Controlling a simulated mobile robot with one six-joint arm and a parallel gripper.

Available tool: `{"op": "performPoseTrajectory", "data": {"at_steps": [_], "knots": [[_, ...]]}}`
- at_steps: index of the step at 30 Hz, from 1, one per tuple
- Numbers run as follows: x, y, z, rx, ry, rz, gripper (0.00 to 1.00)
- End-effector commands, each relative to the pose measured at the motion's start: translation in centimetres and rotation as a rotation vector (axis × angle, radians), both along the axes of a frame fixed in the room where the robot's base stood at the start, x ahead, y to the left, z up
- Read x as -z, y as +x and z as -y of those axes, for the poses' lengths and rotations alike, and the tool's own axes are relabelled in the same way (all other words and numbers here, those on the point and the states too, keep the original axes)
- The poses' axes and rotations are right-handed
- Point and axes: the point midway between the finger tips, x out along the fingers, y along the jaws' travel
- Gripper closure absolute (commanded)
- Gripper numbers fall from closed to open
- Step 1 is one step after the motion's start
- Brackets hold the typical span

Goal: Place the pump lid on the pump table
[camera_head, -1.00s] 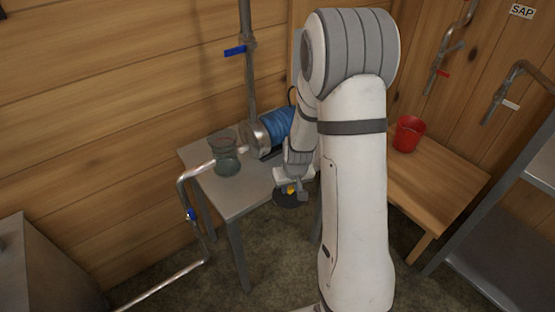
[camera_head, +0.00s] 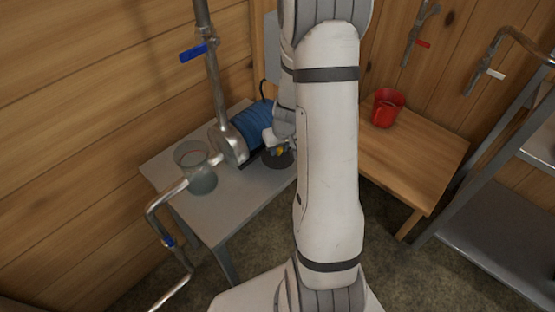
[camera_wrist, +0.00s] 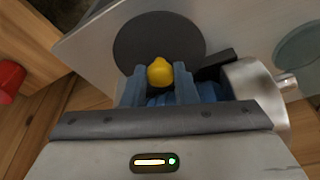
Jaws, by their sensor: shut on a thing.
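The pump lid is a dark round disc (camera_head: 280,161) with a yellow knob (camera_wrist: 160,70). My gripper (camera_wrist: 161,84) is shut on the knob, one finger on each side, and the disc (camera_wrist: 152,35) shows beyond the fingers in the wrist view. The pump table (camera_head: 212,204) is a grey metal table, and the lid is over its right part, beside the pump. I cannot tell whether the lid touches the tabletop. In the head view my arm hides part of the table's right end, and my gripper (camera_head: 281,148) shows only partly.
The blue and steel pump (camera_head: 250,128) stands on the table just left of the lid. A glass jar (camera_head: 196,170) stands further left, by a steel pipe (camera_head: 214,85). A red bucket (camera_head: 388,108) sits on a wooden bench (camera_head: 415,165) at right. A metal shelf (camera_head: 500,225) stands far right.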

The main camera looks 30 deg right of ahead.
Motion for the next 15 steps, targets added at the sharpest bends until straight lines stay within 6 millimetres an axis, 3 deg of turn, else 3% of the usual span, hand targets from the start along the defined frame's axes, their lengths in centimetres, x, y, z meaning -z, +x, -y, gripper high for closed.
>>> {"op": "performPoseTrajectory", "data": {"at_steps": [9,15], "knots": [[4.2,-0.1,0.4,0.010,0.000,0.000,1.00],[4.3,-0.1,0.5,0.011,-0.002,0.002,1.00]]}}
